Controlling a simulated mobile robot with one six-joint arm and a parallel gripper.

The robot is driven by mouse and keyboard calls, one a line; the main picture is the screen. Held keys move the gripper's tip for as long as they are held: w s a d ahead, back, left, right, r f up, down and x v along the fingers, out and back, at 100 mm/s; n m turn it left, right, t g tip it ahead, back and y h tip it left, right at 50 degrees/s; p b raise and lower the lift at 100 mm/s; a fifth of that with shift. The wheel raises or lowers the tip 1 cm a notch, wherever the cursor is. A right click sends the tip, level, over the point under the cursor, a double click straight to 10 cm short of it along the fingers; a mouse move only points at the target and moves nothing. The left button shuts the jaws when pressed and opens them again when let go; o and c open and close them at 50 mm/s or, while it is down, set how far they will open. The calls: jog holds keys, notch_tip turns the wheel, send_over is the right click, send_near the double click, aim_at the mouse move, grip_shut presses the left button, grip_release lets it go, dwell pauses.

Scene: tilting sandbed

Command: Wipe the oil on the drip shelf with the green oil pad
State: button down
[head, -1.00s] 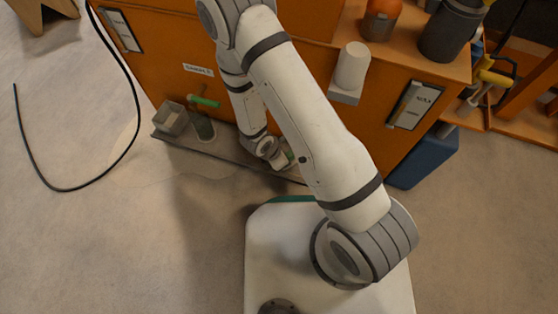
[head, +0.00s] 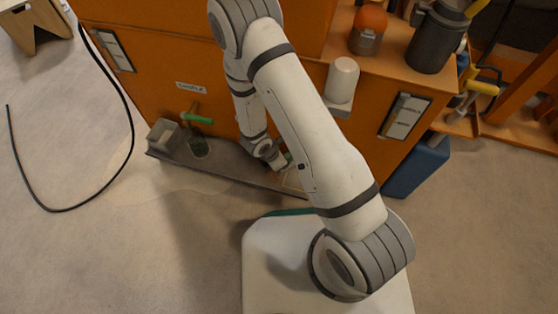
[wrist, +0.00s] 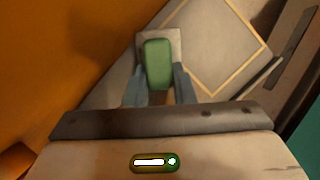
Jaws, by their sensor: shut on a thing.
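My gripper (wrist: 158,80) is shut on the green oil pad (wrist: 157,64), which sits between its two blue-grey fingers in the wrist view. In the head view, my arm reaches down to the right part of the drip shelf (head: 228,166), the grey ledge along the foot of the orange cabinet. Only a sliver of green shows there, and the fingers are mostly hidden. I cannot tell whether the pad touches the shelf. A dark greenish patch (head: 198,147) lies on the shelf below the green-handled tap (head: 198,119); I cannot tell whether it is oil.
A small grey box (head: 164,133) stands at the shelf's left end. The orange cabinet front (head: 150,75) rises close behind my gripper. A yellow-edged square (wrist: 215,45) lies beside the pad. A blue container (head: 418,168) stands on the floor at right; a black cable (head: 128,140) lies at left.

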jog(key=shift+w, duration=0.15)
jog(key=shift+w+r+p, duration=0.1)
jog(key=shift+r+p, duration=2.1)
jog(key=shift+r, duration=0.9)
jog(key=shift+r+p, duration=1.15)
jog(key=shift+r, duration=0.4)
jog(key=shift+f, duration=0.1)
